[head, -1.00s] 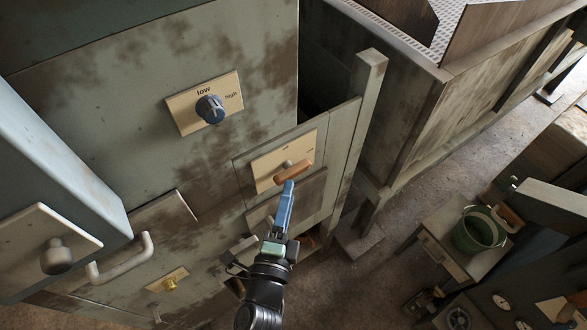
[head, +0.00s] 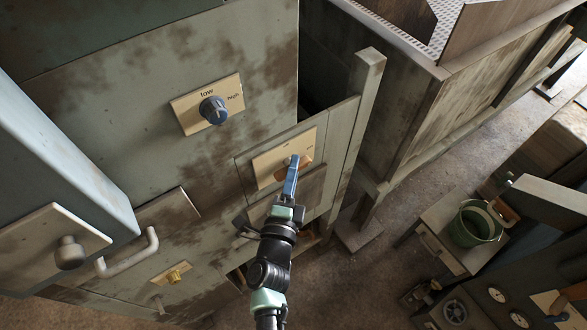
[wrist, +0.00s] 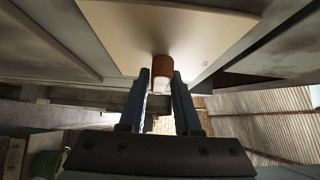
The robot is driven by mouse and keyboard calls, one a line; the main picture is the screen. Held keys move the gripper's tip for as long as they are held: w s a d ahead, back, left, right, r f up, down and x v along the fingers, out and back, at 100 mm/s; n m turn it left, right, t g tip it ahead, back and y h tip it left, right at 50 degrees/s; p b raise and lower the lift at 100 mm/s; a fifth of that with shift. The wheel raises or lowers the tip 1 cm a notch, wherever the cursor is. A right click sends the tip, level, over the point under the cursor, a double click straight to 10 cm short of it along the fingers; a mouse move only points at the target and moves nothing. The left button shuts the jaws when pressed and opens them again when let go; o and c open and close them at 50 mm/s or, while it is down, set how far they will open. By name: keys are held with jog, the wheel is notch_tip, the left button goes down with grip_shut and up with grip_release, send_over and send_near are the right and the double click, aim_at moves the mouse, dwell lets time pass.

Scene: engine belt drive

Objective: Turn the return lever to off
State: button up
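The return lever (head: 307,161) is an orange-brown wooden handle on a cream plate (head: 268,170), low on the grey-green cabinet. In the head view my gripper (head: 293,162) is at the lever and hides part of it. In the wrist view the handle (wrist: 163,75) stands between the tips of my blue fingers (wrist: 162,85), one on each side. The fingers are apart, very close to the handle; a firm hold cannot be made out. The plate's marks are too small to read.
A blue-grey knob (head: 213,110) on a plate marked low and high is above left. A grey pull handle (head: 128,255) and a brass knob (head: 174,276) are lower left. A post (head: 357,130) stands just right of the lever. A green bucket (head: 474,224) is at the right.

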grip_shut()
